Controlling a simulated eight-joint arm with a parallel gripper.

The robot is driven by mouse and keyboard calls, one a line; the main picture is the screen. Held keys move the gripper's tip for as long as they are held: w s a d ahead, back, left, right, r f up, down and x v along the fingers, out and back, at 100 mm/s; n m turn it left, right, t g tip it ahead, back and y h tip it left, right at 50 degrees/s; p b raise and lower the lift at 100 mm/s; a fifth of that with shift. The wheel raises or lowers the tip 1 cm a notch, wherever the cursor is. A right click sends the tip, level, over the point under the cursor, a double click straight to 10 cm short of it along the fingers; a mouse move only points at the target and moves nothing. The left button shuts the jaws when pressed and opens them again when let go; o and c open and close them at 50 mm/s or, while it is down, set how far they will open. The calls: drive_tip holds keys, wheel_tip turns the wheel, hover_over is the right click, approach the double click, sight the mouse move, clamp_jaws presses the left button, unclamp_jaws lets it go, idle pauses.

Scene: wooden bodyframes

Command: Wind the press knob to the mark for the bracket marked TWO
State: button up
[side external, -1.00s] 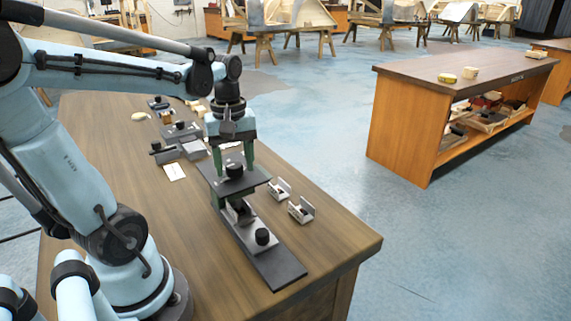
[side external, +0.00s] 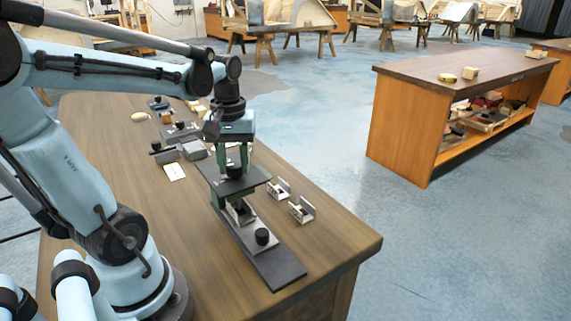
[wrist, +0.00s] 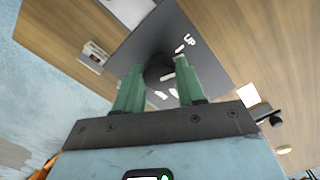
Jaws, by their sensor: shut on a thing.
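The press (side external: 211,177) stands on the table with a dark flat top plate, green posts and a long dark base. Its black round press knob (side external: 235,172) sits on the top plate. My gripper (wrist: 159,80) is shut on the knob, a green finger on each side, and the knob shows in the wrist view too (wrist: 158,70). White marks (wrist: 179,50) and the letters UP (wrist: 189,39) lie around the knob; the individual marks are too small to read. A pale bracket (side external: 239,212) sits low in the press. Two brackets, one nearer (side external: 302,210) and one farther (side external: 279,189), stand right of it; their labels are unreadable.
A second black knob (side external: 262,237) stands on the press base's near end. A white card (side external: 174,172) and dark grey fixtures (side external: 181,131) lie at the left and back of the table (side external: 335,247). The right front tabletop is clear.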

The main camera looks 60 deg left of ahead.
sight(233, 165)
drive_tip(key=m, duration=0.5)
drive_tip(key=shift+m, duration=0.3)
drive_tip(key=shift+s+m, duration=0.1)
drive_tip(key=shift+m, duration=2.1)
drive_tip(key=shift+a, duration=0.1)
drive_tip(key=o, duration=1.1)
drive_tip(key=shift+c, duration=0.2)
wheel_tip(233, 165, up, 12)
